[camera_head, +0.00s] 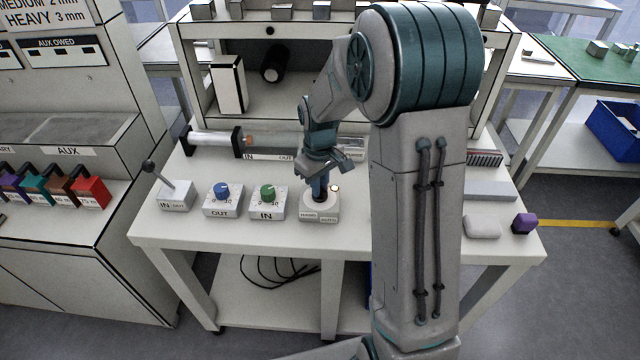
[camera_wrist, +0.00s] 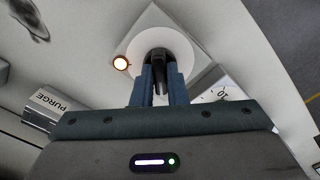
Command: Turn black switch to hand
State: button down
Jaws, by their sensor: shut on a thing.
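The black switch (camera_wrist: 158,55) sits on a round white plate (camera_wrist: 180,42) on a pale box (camera_head: 320,210) at the front of the table. Two small labels on the box's front are too small to read surely. My gripper (camera_wrist: 161,80) points down at the box and is shut on the black switch, one blue finger on each side. In the head view, my gripper (camera_head: 320,190) hides most of the switch. Which way the switch points is hard to tell.
Left of the box stand a green knob box (camera_head: 267,203), a blue knob box (camera_head: 222,200) and a lever box (camera_head: 175,195). A clear tube (camera_head: 270,142) lies behind. A white block (camera_head: 481,227) and purple block (camera_head: 524,223) are at the right.

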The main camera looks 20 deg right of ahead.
jog(key=c, duration=1.4)
grip_release()
jog(key=shift+c, duration=0.2)
notch_tip(320, 180, up, 14)
jog(key=s+f+m+t, duration=0.1)
jog(key=s+m, duration=0.4)
jog(key=s, duration=1.5)
jog(key=shift+s+m+t, duration=0.4)
jog(key=shift+t, duration=0.5)
